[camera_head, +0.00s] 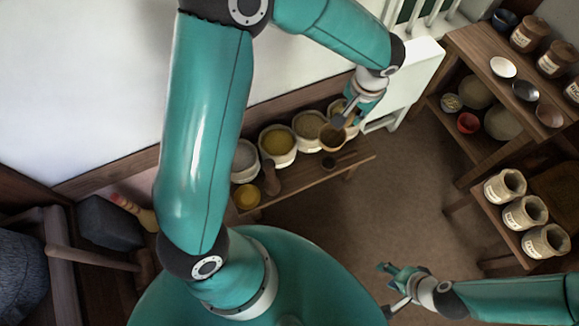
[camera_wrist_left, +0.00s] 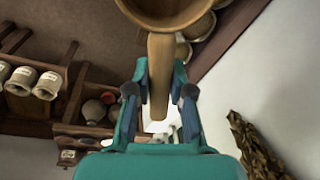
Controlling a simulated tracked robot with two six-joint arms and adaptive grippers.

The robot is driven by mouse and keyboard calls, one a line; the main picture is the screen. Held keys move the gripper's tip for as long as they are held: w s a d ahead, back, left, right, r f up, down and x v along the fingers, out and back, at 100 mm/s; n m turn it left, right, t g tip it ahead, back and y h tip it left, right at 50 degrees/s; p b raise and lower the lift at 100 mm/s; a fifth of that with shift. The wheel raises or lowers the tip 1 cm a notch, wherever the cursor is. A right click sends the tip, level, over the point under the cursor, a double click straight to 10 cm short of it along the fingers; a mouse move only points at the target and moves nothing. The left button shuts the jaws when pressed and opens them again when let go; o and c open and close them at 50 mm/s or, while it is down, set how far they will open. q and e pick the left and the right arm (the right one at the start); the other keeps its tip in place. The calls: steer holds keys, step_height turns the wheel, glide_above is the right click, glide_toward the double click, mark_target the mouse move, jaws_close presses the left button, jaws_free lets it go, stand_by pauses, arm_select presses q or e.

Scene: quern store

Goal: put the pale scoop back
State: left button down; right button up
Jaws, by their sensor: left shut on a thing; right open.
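A tan wooden scoop with a round bowl (camera_head: 333,138) is held by my left gripper (camera_head: 347,116) above the bench with the open sacks. In the left wrist view the scoop's handle (camera_wrist_left: 160,85) stands between the two fingers, and its bowl (camera_wrist_left: 168,10) is cut off by the top edge. My left gripper is shut on the handle. Whether the bowl holds anything is not clear. My right gripper (camera_head: 386,290) is open and empty, low over the floor at the bottom right of the head view.
Several open sacks, one with yellow contents (camera_head: 277,140), stand along the wooden bench (camera_head: 310,182). A shelf at right carries labelled jars (camera_head: 527,35), a white bowl (camera_head: 503,67) and other bowls. Labelled pots (camera_head: 525,211) stand lower down. Brown floor (camera_head: 390,190) between them is clear.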

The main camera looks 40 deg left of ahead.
mark_target(307, 174)
arm_select(q)
steer(key=a+f+m+b, duration=0.1)
steer(key=a+f+b, duration=0.2)
steer(key=f+b, duration=0.8)
steer(key=a+f+m+g+h+b, duration=0.1)
steer(key=a+f+b, duration=0.3)
steer(key=f+b, duration=0.7)
steer(key=w+a+f+m+b, duration=0.1)
steer(key=a+f+b, duration=0.3)
steer(key=f, duration=2.8)
steer(key=shift+a+f+m+b, duration=0.25)
steer(key=shift+m+b, duration=0.55)
steer(key=shift+b, duration=2.7)
steer(key=c, duration=1.5)
jaws_free()
steer(key=shift+f, duration=0.15)
steer(key=o, duration=0.5)
steer(key=shift+c, duration=0.2)
steer(key=shift+r, duration=0.2)
